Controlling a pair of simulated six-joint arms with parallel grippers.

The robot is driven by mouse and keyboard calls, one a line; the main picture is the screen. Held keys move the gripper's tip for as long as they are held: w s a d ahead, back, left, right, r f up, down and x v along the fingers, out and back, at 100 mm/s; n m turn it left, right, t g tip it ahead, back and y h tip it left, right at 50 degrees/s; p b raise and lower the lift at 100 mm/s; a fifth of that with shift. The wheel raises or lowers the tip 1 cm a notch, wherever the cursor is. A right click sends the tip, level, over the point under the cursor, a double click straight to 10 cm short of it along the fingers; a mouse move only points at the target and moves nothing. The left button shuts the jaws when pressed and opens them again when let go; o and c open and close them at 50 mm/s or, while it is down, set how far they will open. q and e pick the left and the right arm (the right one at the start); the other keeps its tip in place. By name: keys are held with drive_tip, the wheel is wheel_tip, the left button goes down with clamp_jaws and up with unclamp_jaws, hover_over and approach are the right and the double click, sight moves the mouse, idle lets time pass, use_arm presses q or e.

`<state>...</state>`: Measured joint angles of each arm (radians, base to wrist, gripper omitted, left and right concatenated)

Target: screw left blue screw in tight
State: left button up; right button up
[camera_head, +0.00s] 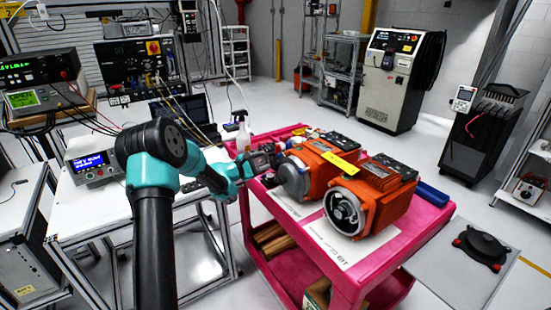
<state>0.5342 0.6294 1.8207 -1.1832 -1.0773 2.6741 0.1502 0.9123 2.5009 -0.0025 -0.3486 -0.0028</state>
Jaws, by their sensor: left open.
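Two orange servo motors stand on a pink cart (420,240). The nearer motor (385,205) shows a round silver and black end face, open toward the lower left. The other motor (312,165) stands behind it to the left, with a grey round end. My left gripper (277,157) is open at the cart's left edge, close to the left motor's end. I cannot tell whether it touches the motor. The blue screws are too small or hidden to make out. My right gripper is not in view.
A white spray bottle (242,132) stands behind my left gripper. A blue object (432,194) lies at the cart's right edge. A bench with instruments (92,168) is at the left. Open floor lies behind the cart.

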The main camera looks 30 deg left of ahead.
sight(278, 156)
use_arm(q)
drive_tip(key=x, duration=0.6)
drive_tip(key=shift+w+d, duration=0.15)
drive_tip(key=shift+w, duration=0.1)
drive_tip(key=shift+c, duration=0.5)
clamp_jaws()
drive_tip(key=shift+m, duration=0.4)
